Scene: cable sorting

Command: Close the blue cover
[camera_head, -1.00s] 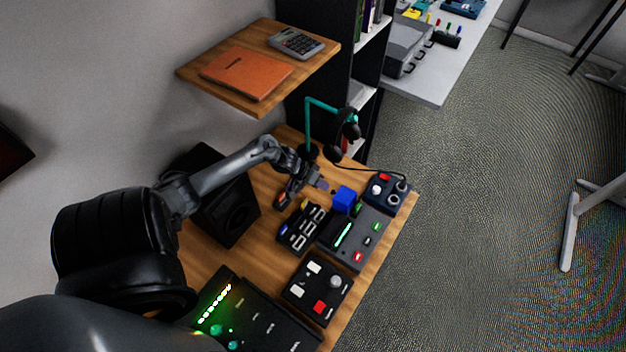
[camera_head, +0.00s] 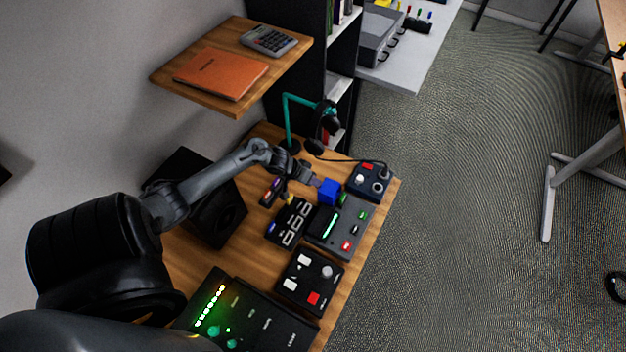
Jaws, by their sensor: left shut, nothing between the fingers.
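The blue cover (camera_head: 329,191) is a small box-like shape at the upper-left end of the grey panel (camera_head: 320,241) with the green light strip. I cannot tell from this view how far open it stands. My left gripper (camera_head: 315,182) is shut and empty, just to the upper left of the cover. Its tips are very close to the cover; I cannot tell if they touch it. My right gripper is not in view.
A speaker (camera_head: 222,215) stands under my left arm. A shelf (camera_head: 160,76) hangs above.

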